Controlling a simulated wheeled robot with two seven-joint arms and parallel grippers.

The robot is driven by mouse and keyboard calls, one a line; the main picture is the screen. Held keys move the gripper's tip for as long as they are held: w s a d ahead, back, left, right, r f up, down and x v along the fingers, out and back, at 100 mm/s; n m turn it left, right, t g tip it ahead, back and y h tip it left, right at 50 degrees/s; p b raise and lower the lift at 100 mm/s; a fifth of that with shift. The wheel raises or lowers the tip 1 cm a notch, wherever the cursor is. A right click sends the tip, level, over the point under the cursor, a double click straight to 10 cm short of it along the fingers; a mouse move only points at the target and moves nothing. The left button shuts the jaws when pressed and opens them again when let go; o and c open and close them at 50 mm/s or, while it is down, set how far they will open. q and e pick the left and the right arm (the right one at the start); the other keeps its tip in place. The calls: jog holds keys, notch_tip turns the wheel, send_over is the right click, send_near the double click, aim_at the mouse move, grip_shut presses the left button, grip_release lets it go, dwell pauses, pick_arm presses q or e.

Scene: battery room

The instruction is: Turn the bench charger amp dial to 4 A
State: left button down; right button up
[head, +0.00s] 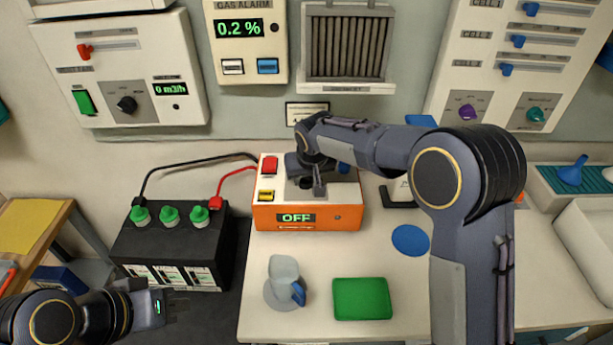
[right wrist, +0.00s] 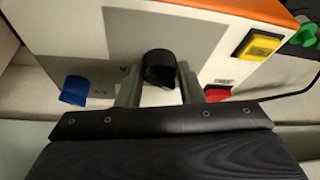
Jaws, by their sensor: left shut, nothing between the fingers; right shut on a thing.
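The bench charger (head: 335,218) is an orange box with a pale top, on the bench at centre. Its front display (head: 298,217) reads OFF. A red switch (head: 270,164) and a yellow button (head: 266,195) sit on its left side. My right gripper (head: 312,186) reaches over the charger top and hides most of its panel in the head view. In the right wrist view the fingers are shut on the black dial (right wrist: 158,68), one on each side. The dial's scale is hidden, so its setting cannot be read. My left gripper (head: 175,304) is shut and empty, at the lower left.
A black battery (head: 180,262) with green caps stands left of the charger, joined by black and red cables. A blue knob (right wrist: 75,90) is beside the dial.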

jog(key=shift+a+m+h+b, duration=0.1)
jog(key=shift+m+h+b, duration=0.4)
jog(key=shift+m, duration=0.4)
jog(key=shift+m+b, duration=0.45)
jog(key=shift+m, duration=0.35)
jog(key=shift+a+m+h, duration=0.1)
jog(key=shift+m+h, duration=0.5)
jog(key=shift+m, duration=0.5)
jog(key=shift+m+h, duration=0.4)
jog(key=shift+m, duration=0.7)
jog(key=o, duration=1)
jog(key=shift+c, duration=0.2)
